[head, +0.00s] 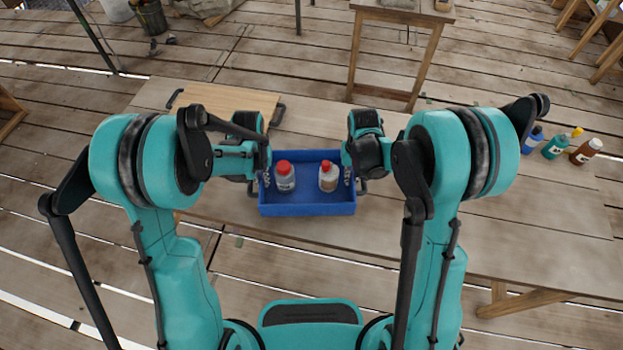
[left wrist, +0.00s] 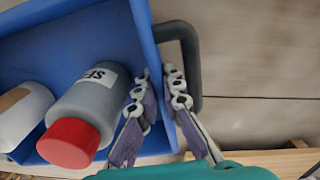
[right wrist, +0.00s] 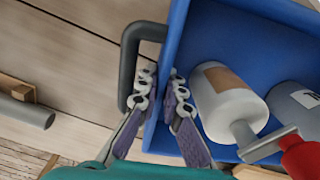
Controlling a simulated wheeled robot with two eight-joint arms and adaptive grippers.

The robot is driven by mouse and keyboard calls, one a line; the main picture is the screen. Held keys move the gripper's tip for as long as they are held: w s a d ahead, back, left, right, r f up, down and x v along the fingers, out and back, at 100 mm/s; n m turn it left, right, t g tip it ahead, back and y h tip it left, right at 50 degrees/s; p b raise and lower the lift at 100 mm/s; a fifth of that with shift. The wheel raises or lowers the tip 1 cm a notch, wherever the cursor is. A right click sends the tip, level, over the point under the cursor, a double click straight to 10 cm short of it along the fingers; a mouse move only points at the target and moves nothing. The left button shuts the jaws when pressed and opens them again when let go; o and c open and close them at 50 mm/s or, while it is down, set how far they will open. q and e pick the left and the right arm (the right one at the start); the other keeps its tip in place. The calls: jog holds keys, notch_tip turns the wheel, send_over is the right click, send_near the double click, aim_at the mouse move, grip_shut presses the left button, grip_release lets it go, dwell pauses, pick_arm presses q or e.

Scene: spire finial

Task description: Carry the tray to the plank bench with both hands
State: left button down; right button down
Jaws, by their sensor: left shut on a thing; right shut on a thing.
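The blue tray (head: 308,210) is in front of me in the head view, level, over a long wooden plank surface (head: 420,230). It holds a grey bottle with a red cap (head: 285,178) and a white bottle with a brown label (head: 328,178), both upright. My left gripper (head: 266,170) is shut on the tray's left wall; its fingers straddle the wall beside a dark handle (left wrist: 190,60). My right gripper (head: 348,172) is shut on the right wall, beside the other handle (right wrist: 128,60). I cannot tell whether the tray touches the surface below.
A wooden board with dark handles (head: 225,103) lies behind the tray to the left. A small wooden table (head: 405,14) stands at the back. Blue, green and brown bottles (head: 555,147) stand at the right.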

aim_at(350, 187)
pick_arm(q)
jog(key=shift+s+r, duration=0.15)
jog(key=shift+s, duration=0.05)
pick_arm(e)
jog(key=shift+s+r, duration=0.15)
jog(key=shift+s, duration=0.05)
